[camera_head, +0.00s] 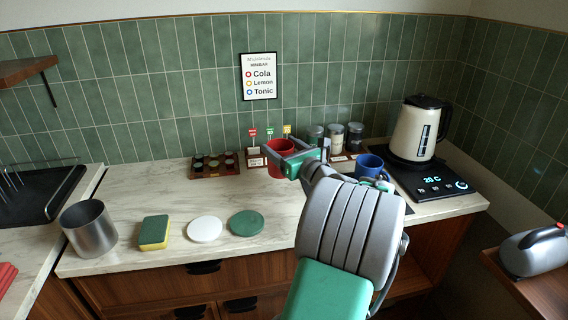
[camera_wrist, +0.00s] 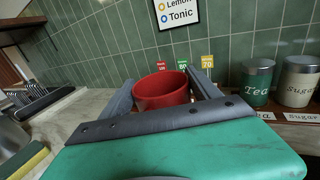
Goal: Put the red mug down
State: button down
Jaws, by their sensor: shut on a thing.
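The red mug (camera_head: 279,158) is upright between the fingers of my gripper (camera_head: 279,160), over the back part of the marble counter (camera_head: 150,200). In the wrist view the red mug (camera_wrist: 161,91) sits between the two grey fingers of my gripper (camera_wrist: 163,88), which are shut on it. Its lower part is hidden behind the gripper, so I cannot tell whether its base touches the counter.
A blue mug (camera_head: 370,166) stands right of my gripper, near a kettle (camera_head: 418,128) on its base. Canisters (camera_head: 336,135) and a small rack with tags (camera_head: 254,158) are behind.

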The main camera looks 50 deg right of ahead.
jog(key=shift+w+d+f, duration=0.2)
jog(key=shift+d+f, duration=0.5)
jog(key=shift+f, duration=0.15)
notch_tip(320, 180, down, 3)
jog(key=shift+d+f+b, duration=0.15)
jog(key=shift+b, duration=0.2)
jog(key=c, duration=0.6)
grip_release()
jog(key=shift+f, duration=0.15)
jog(key=o, duration=0.4)
jog(key=shift+o, duration=0.2)
